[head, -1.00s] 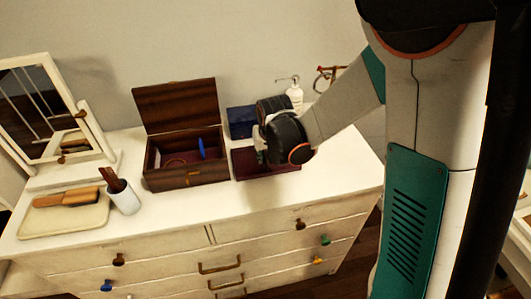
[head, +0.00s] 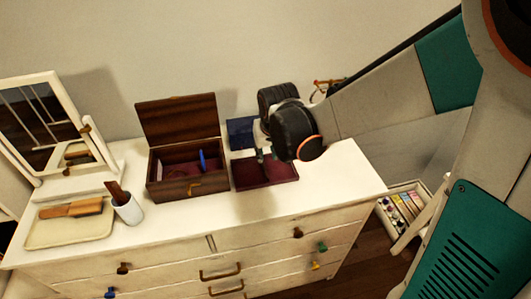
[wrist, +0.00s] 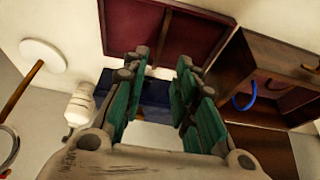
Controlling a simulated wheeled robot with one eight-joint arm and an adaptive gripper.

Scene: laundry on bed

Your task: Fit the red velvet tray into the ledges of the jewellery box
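The red velvet tray (head: 282,172) lies flat on the dresser top, just right of the jewellery box; it also fills the top of the wrist view (wrist: 165,30). The wooden jewellery box (head: 165,187) stands with its lid raised at the back. A blue curved object (head: 202,160) is inside it; the box is at the right of the wrist view (wrist: 285,55). My gripper (head: 264,156) is above the tray's back left part. In the wrist view, its green fingers (wrist: 158,72) are apart with nothing between them. My wrist hides part of the tray's back edge.
A dark blue box (head: 240,132) stands behind the tray. A white bottle (wrist: 80,105) and a round white stand (wrist: 42,55) show in the wrist view. A mirror (head: 45,120), brush tray (head: 75,235) and white cup (head: 129,210) are at left. The dresser's front strip is clear.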

